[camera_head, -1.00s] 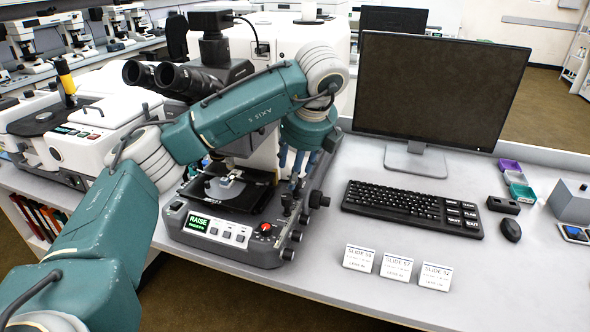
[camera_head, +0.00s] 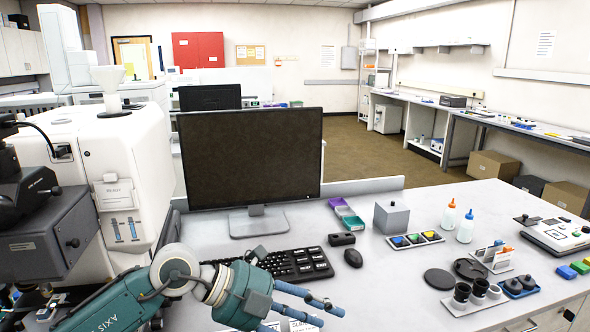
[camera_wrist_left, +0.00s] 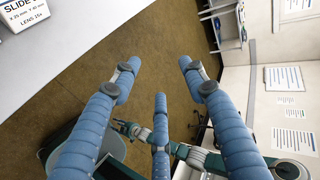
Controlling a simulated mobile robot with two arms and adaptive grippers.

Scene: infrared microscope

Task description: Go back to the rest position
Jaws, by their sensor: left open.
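My left arm comes in from the bottom left in the head view. Its gripper (camera_head: 318,311) is over the front of the bench, below the keyboard, with its blue fingers pointing right. In the left wrist view the blue fingers of the left gripper (camera_wrist_left: 158,76) are spread apart with nothing between them. Brown floor shows beyond them. A teal arm, probably my right one, shows small behind the fingers there.
The microscope (camera_head: 40,225) stands left of the monitor (camera_head: 250,160). The keyboard (camera_head: 285,263) lies close behind my gripper. A slide card (camera_wrist_left: 22,12) stands near the bench edge. Black cups (camera_head: 478,290) and bottles (camera_head: 466,226) stand right.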

